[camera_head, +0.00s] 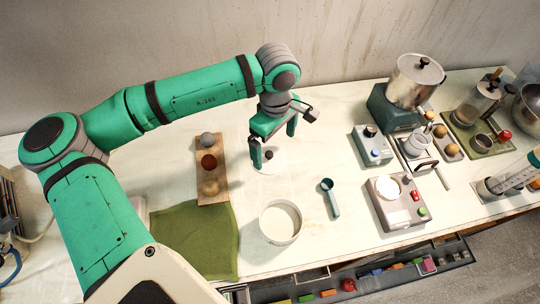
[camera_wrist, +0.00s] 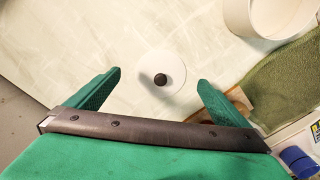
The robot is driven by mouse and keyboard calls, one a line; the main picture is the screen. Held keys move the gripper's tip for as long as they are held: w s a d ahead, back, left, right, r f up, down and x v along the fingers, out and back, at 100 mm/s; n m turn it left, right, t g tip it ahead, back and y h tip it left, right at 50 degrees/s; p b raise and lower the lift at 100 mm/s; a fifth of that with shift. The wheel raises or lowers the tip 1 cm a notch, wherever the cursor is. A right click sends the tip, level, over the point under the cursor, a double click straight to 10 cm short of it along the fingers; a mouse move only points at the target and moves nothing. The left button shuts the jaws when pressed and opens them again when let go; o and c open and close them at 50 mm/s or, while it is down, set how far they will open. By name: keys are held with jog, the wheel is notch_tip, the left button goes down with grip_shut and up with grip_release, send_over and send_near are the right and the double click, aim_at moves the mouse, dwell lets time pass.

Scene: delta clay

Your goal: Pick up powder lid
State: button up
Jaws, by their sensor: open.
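The powder lid is a white disc with a dark round knob. In the wrist view the lid (camera_wrist: 165,72) lies on the pale table, just beyond and between my fingertips. In the head view the lid (camera_head: 266,168) is largely hidden, with its dark knob showing near the left finger. My gripper (camera_head: 273,150) is green and points down over the lid. Its fingers are spread apart in the wrist view (camera_wrist: 160,82), with nothing between them. I cannot tell the exact height of the fingertips above the knob.
A white container (camera_head: 281,222) of pale powder stands in front, with a dark scoop (camera_head: 330,198) to its right. A wooden board (camera_head: 211,188) with balls lies left, near a green cloth (camera_head: 195,240). A scale (camera_head: 396,203) and other equipment crowd the right.

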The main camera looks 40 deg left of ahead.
aim_at(272, 156)
jog(key=shift+s+a+f, duration=0.1)
jog(key=shift+a+f, duration=0.05)
jog(key=shift+f, duration=1.25)
jog(key=shift+s+a+f, duration=0.1)
jog(key=shift+f, duration=1.25)
jog(key=shift+w, duration=0.1)
jog(key=c, duration=0.8)
jog(key=shift+c, duration=1.1)
